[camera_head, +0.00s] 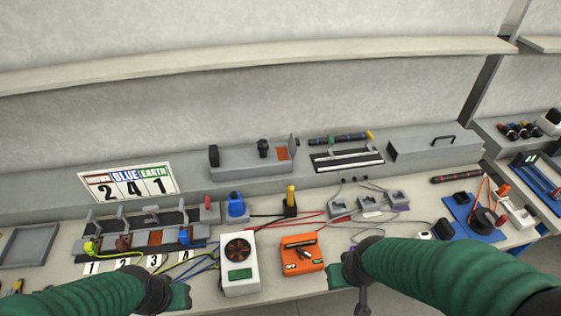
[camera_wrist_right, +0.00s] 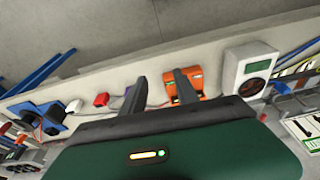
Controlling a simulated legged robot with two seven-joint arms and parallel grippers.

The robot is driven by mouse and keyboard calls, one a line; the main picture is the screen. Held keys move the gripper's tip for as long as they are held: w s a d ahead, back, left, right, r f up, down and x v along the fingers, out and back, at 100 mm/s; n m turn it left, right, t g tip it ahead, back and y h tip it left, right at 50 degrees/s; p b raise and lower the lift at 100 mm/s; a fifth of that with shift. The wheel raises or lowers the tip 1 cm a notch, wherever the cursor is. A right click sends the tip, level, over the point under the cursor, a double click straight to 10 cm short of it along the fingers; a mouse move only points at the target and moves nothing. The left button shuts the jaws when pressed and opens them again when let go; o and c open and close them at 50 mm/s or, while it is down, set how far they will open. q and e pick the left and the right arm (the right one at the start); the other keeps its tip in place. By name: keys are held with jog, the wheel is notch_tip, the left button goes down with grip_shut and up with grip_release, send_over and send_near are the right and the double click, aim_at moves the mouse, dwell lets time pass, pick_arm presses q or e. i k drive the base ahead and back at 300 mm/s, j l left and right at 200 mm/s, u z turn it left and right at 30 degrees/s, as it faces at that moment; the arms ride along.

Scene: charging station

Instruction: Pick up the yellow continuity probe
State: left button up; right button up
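The yellow continuity probe (camera_head: 291,193) stands upright in a small black holder (camera_head: 290,210) in the middle of the bench in the head view. I cannot make it out in the right wrist view. My right gripper (camera_head: 343,277) is in front of and below the probe in the head view, apart from it, near the bench's front edge. In the right wrist view the two fingers of my right gripper (camera_wrist_right: 160,92) are spread with nothing between them. My left gripper (camera_head: 180,297) is at the lower left, also away from the probe; its fingers are not clear.
An orange meter (camera_head: 302,254) and a white device with a round fan grille (camera_head: 239,264) stand in front of the probe. A blue block (camera_head: 236,206) is left of it. Red and black cables (camera_head: 313,222) run around its holder. A grey ledge (camera_head: 220,185) lies behind.

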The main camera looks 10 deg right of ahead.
aim_at(290, 188)
jog(key=i+l+u, duration=0.6)
jog(key=l+u, duration=0.35)
jog(key=i, duration=0.05)
